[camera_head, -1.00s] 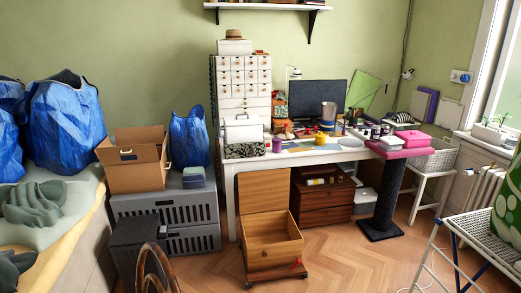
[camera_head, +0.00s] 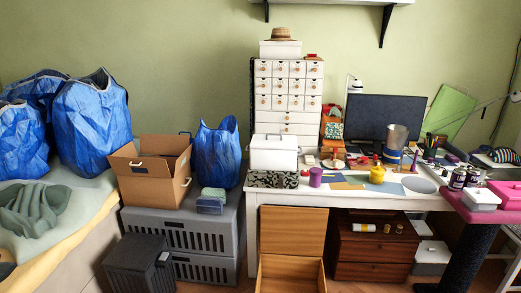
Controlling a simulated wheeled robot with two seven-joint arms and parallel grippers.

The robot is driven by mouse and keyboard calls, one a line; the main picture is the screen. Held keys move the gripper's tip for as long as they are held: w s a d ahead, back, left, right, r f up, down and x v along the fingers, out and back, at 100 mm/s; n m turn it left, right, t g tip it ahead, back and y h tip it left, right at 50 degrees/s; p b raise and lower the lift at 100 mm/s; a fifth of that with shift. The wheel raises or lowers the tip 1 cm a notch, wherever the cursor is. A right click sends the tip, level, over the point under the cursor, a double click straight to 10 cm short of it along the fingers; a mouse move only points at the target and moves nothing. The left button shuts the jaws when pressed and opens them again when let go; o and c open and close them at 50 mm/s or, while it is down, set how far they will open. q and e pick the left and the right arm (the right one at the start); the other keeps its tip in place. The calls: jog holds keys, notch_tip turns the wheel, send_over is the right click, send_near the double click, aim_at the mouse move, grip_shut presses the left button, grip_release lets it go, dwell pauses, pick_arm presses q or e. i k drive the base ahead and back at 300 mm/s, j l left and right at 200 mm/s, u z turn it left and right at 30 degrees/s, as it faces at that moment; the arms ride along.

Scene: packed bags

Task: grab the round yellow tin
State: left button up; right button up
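A small round yellow tin (camera_head: 377,174) stands on the white desk (camera_head: 350,200), in front of the dark monitor. A grey metal cylinder (camera_head: 396,137) stands just behind it to the right. A purple cylinder (camera_head: 315,177) stands to its left, with flat coloured sheets between them. Neither of my grippers is in view.
A wooden box (camera_head: 292,230) with its lid raised stands on the floor before the desk. A brown drawer cabinet (camera_head: 374,245) is under the desk. Grey crates (camera_head: 205,225) stand to the left, and a pink-topped post (camera_head: 463,208) stands at the right.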

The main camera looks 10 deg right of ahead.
aim_at(373, 179)
jog(key=i+l+u, duration=0.15)
jog(key=l, duration=0.2)
jog(key=i+l+u, duration=0.1)
jog(key=l, duration=0.25)
jog(key=i+l+u, duration=0.15)
jog(key=l, duration=0.25)
jog(key=i+l+u, duration=0.1)
jog(key=i+l, duration=0.15)
jog(key=l, duration=0.15)
jog(key=i+l+u, duration=0.15)
jog(key=l, duration=0.25)
jog(key=l+u, duration=0.15)
jog(key=l, duration=0.25)
jog(key=l+u, duration=0.1)
jog(key=l, duration=0.3)
jog(key=k+l+u, duration=0.15)
jog(key=l, duration=0.3)
jog(key=l+u, duration=0.1)
jog(key=l, duration=0.3)
jog(key=k+l+u, duration=0.15)
jog(key=l, duration=0.25)
jog(key=k+l+u, duration=0.1)
jog(key=l, duration=0.3)
jog(key=k+l+u, duration=0.15)
jog(key=l, duration=0.25)
jog(key=k+l+u, duration=0.1)
jog(key=l, duration=0.25)
